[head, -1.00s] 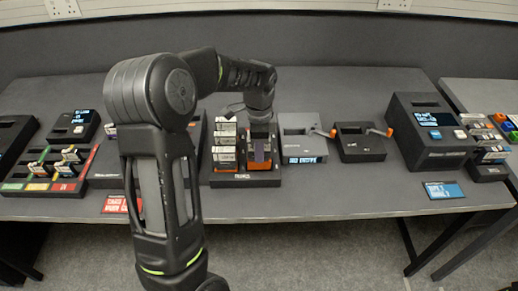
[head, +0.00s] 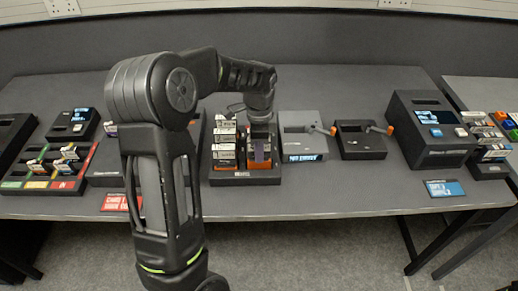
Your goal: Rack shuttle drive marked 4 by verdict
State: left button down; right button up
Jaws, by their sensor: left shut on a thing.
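My left arm reaches over the table from the front left. Its gripper (head: 261,130) points down over the right column of a dark tray (head: 243,180) and is shut on a drive (head: 260,152) with a dark purple face there. I cannot tell whether the drive still touches the tray. Pale-labelled drives (head: 225,140) stand in the tray's left column, beside the gripper. Orange drive parts show low in both columns. The mark 4 is too small to read. My right gripper does not show.
A coloured sorting rack (head: 65,186) with green, yellow and red labels stands at left. A grey device (head: 303,150) and a black device (head: 360,145), each with an orange-tipped lever, stand right of the tray. A screened box (head: 430,140) is further right. The front table strip is mostly clear.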

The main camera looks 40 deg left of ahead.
pick_arm(q)
jog(key=shift+f+b, duration=0.8)
jog(key=shift+f, duration=0.45)
dwell(1.0)
dwell(0.3)
jog(key=c, duration=0.8)
grip_release()
jog(key=shift+o, duration=0.2)
jog(key=shift+r, duration=0.1)
jog(key=shift+r+p, duration=2.8)
jog(key=shift+r, duration=0.9)
